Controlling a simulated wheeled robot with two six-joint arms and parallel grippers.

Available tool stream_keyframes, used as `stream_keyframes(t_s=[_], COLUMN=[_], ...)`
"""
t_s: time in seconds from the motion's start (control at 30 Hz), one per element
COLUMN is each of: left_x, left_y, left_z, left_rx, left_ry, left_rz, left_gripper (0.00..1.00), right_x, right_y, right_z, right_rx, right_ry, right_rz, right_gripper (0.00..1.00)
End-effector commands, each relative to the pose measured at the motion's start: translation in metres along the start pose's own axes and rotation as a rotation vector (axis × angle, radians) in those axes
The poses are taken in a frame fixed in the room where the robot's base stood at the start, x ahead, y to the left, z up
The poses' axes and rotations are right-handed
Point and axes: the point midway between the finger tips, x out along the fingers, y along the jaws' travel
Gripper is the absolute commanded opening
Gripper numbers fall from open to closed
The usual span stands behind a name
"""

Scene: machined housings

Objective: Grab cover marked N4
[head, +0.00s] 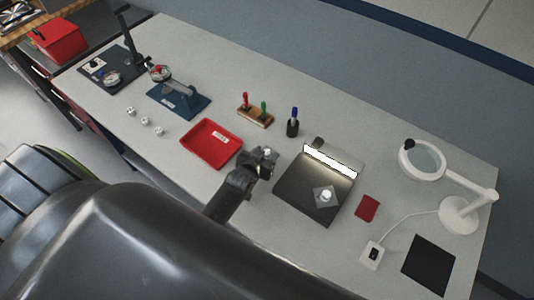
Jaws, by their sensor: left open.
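Several small white pieces with dark marks, among them one at the front (159,132), lie in a row on the left part of the table; they may be covers, but no N4 marking can be read. A grey square part with a round white top (326,196) sits on a dark lit stand (297,190) right of centre. My left gripper (267,156) is open above the table, between the red tray (206,163) and the stand, well right of the white pieces. Its fingertips are small and partly unclear. My right gripper does not show.
Two dark fixtures, one blue (184,112), stand at the back left. A wooden holder with red and green tools (255,117) and a dark pen cup (293,128) stand behind my gripper. A magnifier lamp (460,214), red pad (367,208) and black mat (428,265) occupy the right.

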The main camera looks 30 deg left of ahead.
Motion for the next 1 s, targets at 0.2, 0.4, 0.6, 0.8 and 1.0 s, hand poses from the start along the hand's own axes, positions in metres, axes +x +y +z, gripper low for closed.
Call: stream_keyframes(t_s=[0.2, 0.4, 0.6, 0.8, 1.0], left_x=[0.0036, 0.0033, 0.0032, 0.0032, 0.0026], left_y=[-0.0001, -0.0002, -0.0002, -0.0001, -0.0001], left_z=[-0.0001, 0.0000, 0.0001, -0.0002, -0.0015], left_rx=[0.001, 0.001, 0.001, 0.001, 0.000], left_ry=[0.000, 0.000, 0.000, 0.000, 0.001], left_rz=[0.000, 0.000, 0.000, 0.000, 0.000], left_gripper=[0.48, 0.37, 0.10, 0.00, 0.00], right_x=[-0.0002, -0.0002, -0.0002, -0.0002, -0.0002], right_y=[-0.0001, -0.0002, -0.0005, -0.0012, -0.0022], right_z=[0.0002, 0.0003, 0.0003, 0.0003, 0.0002], right_rx=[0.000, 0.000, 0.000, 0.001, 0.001], right_ry=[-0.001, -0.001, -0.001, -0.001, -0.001], right_rz=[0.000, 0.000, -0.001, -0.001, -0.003], right_gripper=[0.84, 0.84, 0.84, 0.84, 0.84])
